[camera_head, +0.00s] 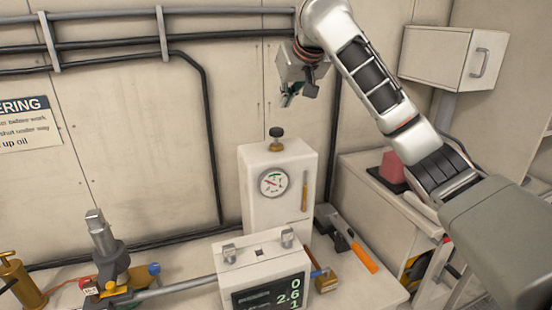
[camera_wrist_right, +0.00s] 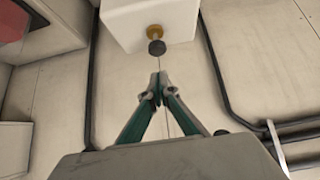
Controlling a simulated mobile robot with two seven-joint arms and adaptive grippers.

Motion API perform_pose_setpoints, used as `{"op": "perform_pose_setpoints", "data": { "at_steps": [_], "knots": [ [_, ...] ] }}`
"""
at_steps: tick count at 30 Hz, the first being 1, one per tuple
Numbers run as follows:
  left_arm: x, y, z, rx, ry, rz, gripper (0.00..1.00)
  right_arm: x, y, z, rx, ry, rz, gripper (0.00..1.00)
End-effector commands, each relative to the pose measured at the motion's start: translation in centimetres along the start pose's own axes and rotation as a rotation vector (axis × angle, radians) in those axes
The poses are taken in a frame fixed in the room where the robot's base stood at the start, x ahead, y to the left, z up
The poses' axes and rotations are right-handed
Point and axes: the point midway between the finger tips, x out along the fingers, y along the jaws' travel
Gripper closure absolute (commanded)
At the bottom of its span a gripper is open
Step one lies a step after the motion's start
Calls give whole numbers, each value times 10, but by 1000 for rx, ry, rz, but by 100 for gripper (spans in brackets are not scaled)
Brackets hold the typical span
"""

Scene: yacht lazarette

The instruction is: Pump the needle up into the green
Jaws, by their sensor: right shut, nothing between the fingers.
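A white box (camera_head: 250,205) stands against the wall with a round gauge (camera_head: 273,183) on its front. The dial has green and red marks, but its needle is too small to read surely. A black knob (camera_head: 276,133) on a brass collar sits on top of the box; the knob also shows in the right wrist view (camera_wrist_right: 156,47). My right gripper (camera_head: 289,98) is above the knob and apart from it. In the wrist view its fingertips (camera_wrist_right: 158,82) meet, with nothing between them. My left gripper is out of view.
A white display unit (camera_head: 240,262) with green digits stands in front of the gauge box. An orange-handled tool (camera_head: 362,257) lies to its right. Brass and grey fittings (camera_head: 108,248) crowd the left. Black pipes (camera_head: 212,130) run along the wall. A white cabinet (camera_head: 440,58) hangs at upper right.

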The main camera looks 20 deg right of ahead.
Motion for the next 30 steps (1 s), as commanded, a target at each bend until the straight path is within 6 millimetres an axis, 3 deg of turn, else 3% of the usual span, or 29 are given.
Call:
{"op": "perform_pose_setpoints", "data": {
  "at_steps": [11,21,30],
  "knots": [
    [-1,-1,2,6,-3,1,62,-1,0,0,0,2,-2,100],
    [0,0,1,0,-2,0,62,-23,8,-10,33,39,-44,100],
    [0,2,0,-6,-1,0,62,-27,15,-11,47,46,-50,100]
  ]
}}
